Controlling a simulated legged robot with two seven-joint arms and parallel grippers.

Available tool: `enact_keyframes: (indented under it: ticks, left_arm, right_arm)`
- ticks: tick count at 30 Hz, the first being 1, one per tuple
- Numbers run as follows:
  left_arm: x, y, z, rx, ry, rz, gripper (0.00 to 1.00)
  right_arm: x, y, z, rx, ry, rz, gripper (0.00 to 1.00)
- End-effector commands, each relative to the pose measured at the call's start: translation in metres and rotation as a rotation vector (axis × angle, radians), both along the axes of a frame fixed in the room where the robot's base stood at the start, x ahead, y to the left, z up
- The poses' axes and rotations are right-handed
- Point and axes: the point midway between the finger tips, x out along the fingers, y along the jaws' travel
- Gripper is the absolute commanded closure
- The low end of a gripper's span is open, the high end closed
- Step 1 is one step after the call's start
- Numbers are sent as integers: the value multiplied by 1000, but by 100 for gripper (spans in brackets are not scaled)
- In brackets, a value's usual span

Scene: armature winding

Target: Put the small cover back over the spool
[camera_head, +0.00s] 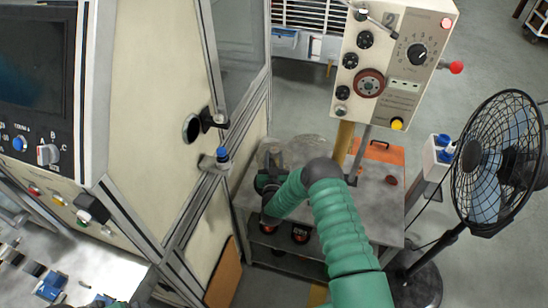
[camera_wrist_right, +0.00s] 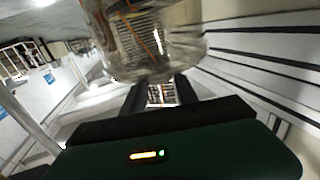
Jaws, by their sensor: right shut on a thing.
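The small cover (camera_wrist_right: 150,45) is a clear, rounded piece at the top of the right wrist view, partly cut off by the frame. My right gripper (camera_wrist_right: 160,92) is shut on its lower edge. In the head view my right gripper (camera_head: 271,160) is over the back left of the grey bench, and the clear cover (camera_head: 302,146) shows faintly beside it. I cannot make out the spool for certain; orange strands show through the cover.
The grey bench (camera_head: 385,222) has a control box (camera_head: 390,60) on a post and an orange plate (camera_head: 378,152). Dark-red round parts (camera_head: 300,234) sit on its lower shelf. A cream machine (camera_head: 150,100) stands close left, a fan (camera_head: 490,165) right.

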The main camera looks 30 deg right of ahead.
Motion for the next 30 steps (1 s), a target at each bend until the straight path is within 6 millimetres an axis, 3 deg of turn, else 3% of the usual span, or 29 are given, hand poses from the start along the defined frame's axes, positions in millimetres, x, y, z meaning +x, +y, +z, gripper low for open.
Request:
enact_keyframes:
  ticks: [9,10,15,25,30]
  left_arm:
    - [0,0,-4,0,0,0,0]
    - [0,0,-4,0,0,0,0]
    - [0,0,-4,0,0,0,0]
    - [0,0,-1,0,0,0,0]
    - [0,0,18,0,0,0,0]
  right_arm:
    - [0,0,-3,-1,-2,0,100]
    - [0,0,-3,-1,-2,0,61]
    - [0,0,-4,-1,-1,0,39]
    - [-2,2,-4,1,2,0,39]
    - [-24,17,1,3,6,3,39]
